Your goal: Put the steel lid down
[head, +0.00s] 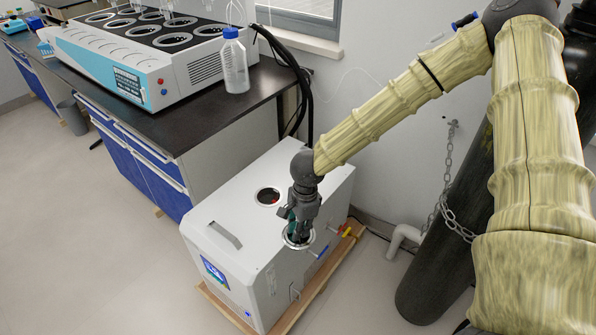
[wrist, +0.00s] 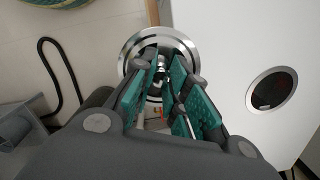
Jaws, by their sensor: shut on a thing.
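The steel lid (head: 297,243) is a shiny round disc in my gripper (head: 300,228), which points down by the right edge of a white box-shaped unit (head: 235,205). In the wrist view the green-padded fingers of my gripper (wrist: 163,85) close around the middle of the lid (wrist: 135,50), and its rim shows beyond them. The lid overlaps the unit's edge, partly over the floor side. I cannot tell its exact height. The round opening (head: 268,197) in the unit's top is uncovered, left of and behind the gripper; it also shows in the wrist view (wrist: 271,91), right of the lid.
A dark gas cylinder (head: 440,255) with a chain stands right. The bench (head: 190,120) holds a distiller (head: 150,60) and a bottle (head: 234,62).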

